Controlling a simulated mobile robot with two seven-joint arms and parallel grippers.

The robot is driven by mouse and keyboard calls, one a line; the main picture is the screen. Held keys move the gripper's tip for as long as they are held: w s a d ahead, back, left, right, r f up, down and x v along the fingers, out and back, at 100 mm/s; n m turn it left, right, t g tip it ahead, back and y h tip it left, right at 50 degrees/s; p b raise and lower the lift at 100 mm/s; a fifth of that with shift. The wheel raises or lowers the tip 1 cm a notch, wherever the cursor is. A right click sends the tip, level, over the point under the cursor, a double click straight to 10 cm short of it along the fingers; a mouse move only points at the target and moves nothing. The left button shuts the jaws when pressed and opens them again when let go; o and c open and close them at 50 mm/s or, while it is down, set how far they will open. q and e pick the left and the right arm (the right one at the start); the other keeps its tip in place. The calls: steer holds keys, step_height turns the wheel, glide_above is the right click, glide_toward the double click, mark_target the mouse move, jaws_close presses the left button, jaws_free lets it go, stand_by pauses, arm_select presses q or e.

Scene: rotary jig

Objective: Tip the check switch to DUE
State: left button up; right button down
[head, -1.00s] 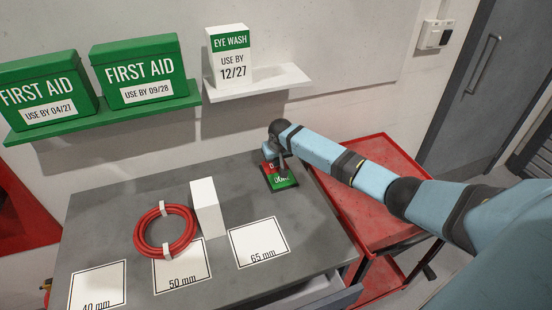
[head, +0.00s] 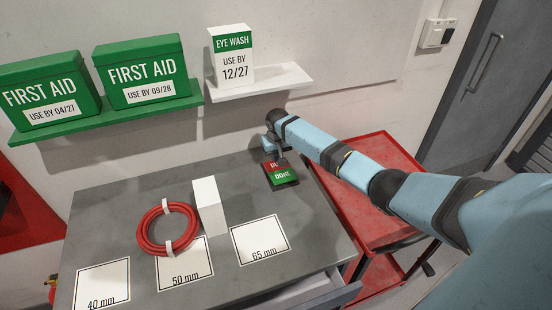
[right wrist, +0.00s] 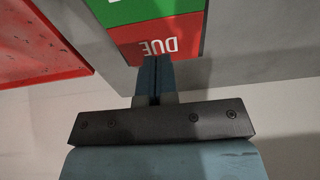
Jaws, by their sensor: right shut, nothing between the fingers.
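The check switch is a flat two-part plate at the back right of the grey bench. Its green DONE half (head: 283,177) faces the front and its red DUE half (head: 270,166) lies behind, towards the wall. I cannot tell for sure which half is tipped down. My right gripper (head: 282,158) is shut and empty, fingers pointing down at the red half. In the right wrist view, the shut fingertips (right wrist: 152,60) are at the outer edge of the red DUE half (right wrist: 165,45); contact is unclear. My left gripper is out of view.
A red cable coil (head: 167,228) and a white block (head: 209,206) stand on the bench (head: 120,215) left of the switch, behind printed size cards. A red trolley (head: 375,220) is to the right. A white shelf (head: 270,82) hangs above.

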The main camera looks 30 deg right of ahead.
steer(key=r, duration=0.6)
steer(key=shift+s, duration=0.35)
